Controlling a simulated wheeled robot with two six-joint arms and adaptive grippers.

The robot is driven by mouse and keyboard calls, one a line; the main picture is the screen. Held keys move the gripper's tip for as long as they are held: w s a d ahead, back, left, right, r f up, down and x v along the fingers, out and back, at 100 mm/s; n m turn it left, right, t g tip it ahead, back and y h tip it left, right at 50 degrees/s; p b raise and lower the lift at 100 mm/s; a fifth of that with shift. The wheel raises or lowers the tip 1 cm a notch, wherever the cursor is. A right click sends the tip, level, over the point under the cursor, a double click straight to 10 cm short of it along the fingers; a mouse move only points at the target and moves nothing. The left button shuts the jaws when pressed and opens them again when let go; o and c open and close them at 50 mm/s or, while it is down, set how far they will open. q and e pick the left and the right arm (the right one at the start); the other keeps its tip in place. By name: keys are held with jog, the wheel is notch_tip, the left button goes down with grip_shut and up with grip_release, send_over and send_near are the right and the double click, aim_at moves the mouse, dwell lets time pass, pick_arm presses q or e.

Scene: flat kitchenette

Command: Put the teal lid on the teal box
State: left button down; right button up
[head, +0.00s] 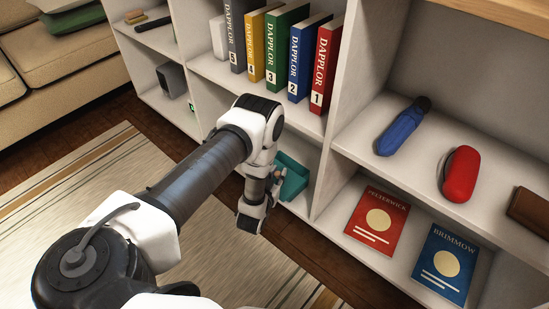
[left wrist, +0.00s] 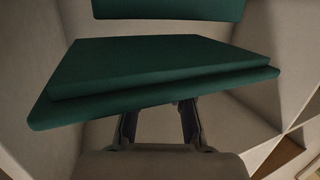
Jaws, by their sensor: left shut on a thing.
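In the left wrist view the teal lid (left wrist: 160,72) is a wide slab with a stepped edge, held in front of the fingers. My left gripper (left wrist: 158,122) is shut on its near edge, and its two dark fingers go under the lid. The teal box (left wrist: 168,9) shows beyond it at the top edge, cut off by the frame, with a pale gap between the two. In the head view my left gripper (head: 272,183) reaches into a low shelf compartment. A teal surface (head: 294,180) shows beside it, mostly hidden; I cannot tell there whether it is lid or box.
The white shelf unit's upright panel (head: 326,170) stands just right of my gripper. Above are several binders, among them a red one (head: 325,65). To the right are a blue umbrella (head: 401,128), a red case (head: 460,174), a red book (head: 377,221) and a blue book (head: 446,263).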

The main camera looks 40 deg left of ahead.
aim_at(282, 168)
pick_arm(q)
jog(key=b+x, duration=0.4)
jog(key=x, duration=0.3)
dwell(0.4)
jog(key=shift+w+a, duration=0.1)
dwell(0.5)
jog(key=shift+f+b, duration=0.4)
jog(key=shift+f, duration=0.2)
dwell(0.7)
jog(key=c, duration=1)
grip_release()
jog(key=shift+o, duration=0.2)
